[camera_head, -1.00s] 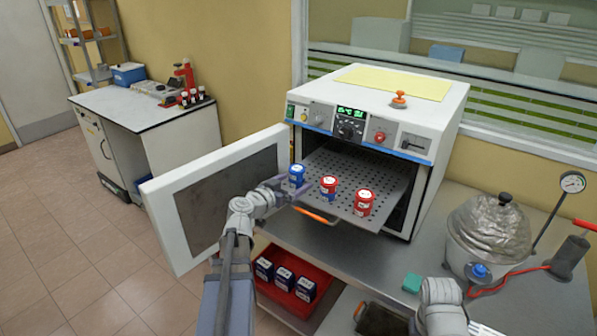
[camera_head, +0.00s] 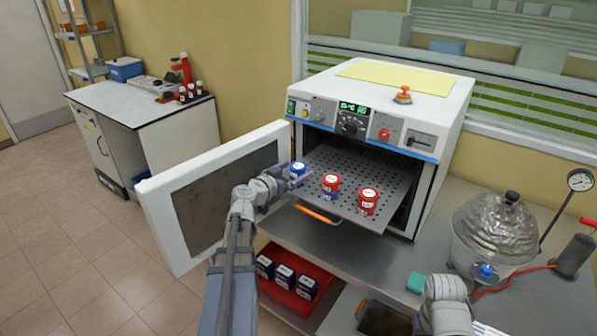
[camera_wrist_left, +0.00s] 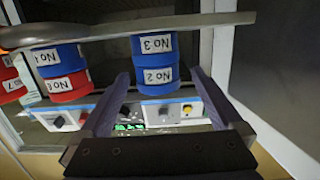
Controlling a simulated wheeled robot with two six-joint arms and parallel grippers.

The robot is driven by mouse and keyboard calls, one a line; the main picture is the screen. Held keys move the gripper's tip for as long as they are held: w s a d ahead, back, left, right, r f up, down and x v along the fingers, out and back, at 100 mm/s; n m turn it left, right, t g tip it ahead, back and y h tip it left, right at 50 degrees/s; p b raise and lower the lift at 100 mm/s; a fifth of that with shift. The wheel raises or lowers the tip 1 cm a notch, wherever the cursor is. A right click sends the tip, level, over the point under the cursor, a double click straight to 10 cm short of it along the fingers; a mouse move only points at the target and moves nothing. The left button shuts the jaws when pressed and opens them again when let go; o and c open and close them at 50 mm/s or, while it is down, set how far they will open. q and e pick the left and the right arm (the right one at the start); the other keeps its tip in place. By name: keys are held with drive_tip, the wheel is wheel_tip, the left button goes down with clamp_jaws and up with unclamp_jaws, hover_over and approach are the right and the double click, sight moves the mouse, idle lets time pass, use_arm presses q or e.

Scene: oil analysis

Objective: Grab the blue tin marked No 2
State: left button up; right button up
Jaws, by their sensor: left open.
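The blue tin (camera_head: 298,170) stands at the left end of the oven's perforated shelf.
The open oven door (camera_head: 165,215) is left of my arm.

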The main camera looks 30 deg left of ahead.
sight(303, 166)
use_arm(q)
drive_tip(key=shift+w+d+f+b, duration=0.1)
drive_tip(key=shift+w+f+b, duration=0.05)
drive_tip(key=shift+w, duration=0.7)
drive_tip(key=shift+w+d+f+b, duration=0.1)
drive_tip(key=shift+w+f+b, duration=0.1)
drive_tip(key=shift+w, duration=0.65)
drive_tip(key=shift+w+d+f+b, duration=0.1)
drive_tip(key=shift+w+b, duration=0.05)
drive_tip(key=shift+w, duration=0.7)
drive_tip(key=shift+s, duration=0.1)
drive_tip(key=c, duration=1.4)
drive_tip(key=shift+r, duration=0.1)
drive_tip(key=shift+c, duration=0.2)
wheel_tip(303, 166, up, 10)
drive_tip(key=p, duration=1)
